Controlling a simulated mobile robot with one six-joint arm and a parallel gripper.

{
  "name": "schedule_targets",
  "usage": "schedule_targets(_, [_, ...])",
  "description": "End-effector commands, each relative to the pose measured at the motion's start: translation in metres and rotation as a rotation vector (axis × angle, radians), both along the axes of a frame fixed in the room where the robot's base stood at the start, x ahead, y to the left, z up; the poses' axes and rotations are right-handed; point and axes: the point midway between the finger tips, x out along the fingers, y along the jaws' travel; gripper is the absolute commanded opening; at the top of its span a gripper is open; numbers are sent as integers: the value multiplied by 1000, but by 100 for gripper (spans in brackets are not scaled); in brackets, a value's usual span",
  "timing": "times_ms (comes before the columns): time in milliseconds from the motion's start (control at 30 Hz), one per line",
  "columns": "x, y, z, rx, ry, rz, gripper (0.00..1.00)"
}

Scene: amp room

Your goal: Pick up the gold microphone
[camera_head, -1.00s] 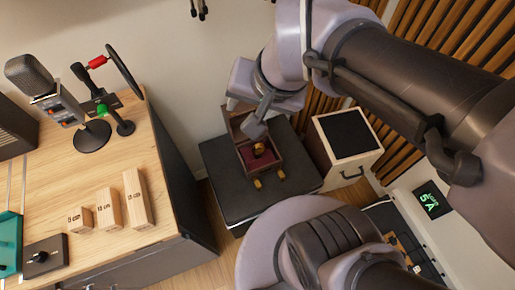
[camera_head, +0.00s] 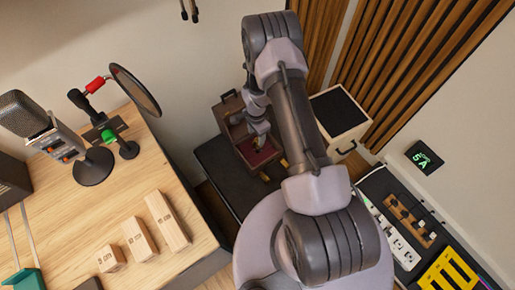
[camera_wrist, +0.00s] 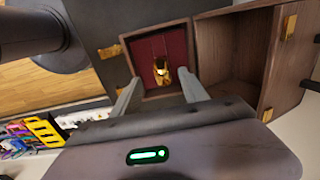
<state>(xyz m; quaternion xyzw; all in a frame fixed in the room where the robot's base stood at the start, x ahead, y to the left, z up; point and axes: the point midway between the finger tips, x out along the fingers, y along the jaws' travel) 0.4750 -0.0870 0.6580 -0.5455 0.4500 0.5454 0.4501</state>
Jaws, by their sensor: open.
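The gold microphone (camera_wrist: 161,70) lies in a wooden box lined with dark red, seen in the wrist view. The open box (camera_wrist: 126,42) has its lid (camera_wrist: 236,42) swung back and gold latches on its edges. My gripper (camera_wrist: 158,92) is open and empty. Its two fingers reach toward the box, one on each side of the microphone in the wrist view. In the head view the box (camera_head: 232,133) sits on a black case (camera_head: 222,166), and my gripper (camera_head: 260,135) is over it. My arm hides the microphone there.
A wooden desk (camera_head: 100,222) on the left holds a grey microphone (camera_head: 22,112), a pop filter (camera_head: 135,88) and several wooden blocks (camera_head: 167,220). A wooden speaker-like box (camera_head: 341,115) stands right of the case. Equipment with yellow pieces (camera_head: 449,272) lies at lower right.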

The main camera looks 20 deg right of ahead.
Motion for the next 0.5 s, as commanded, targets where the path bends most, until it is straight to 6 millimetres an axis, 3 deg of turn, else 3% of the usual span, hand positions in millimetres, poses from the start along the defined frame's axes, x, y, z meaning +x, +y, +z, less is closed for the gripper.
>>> schedule_targets(33, [-1, 0, -17, 1, 2, 0, 52])
schedule_targets(100, [-1, 0, -29, 1, 2, 0, 52])
schedule_targets(333, [1, -4, -50, 0, 1, 0, 52])
schedule_targets(500, [5, -10, -85, 0, 1, 2, 52])
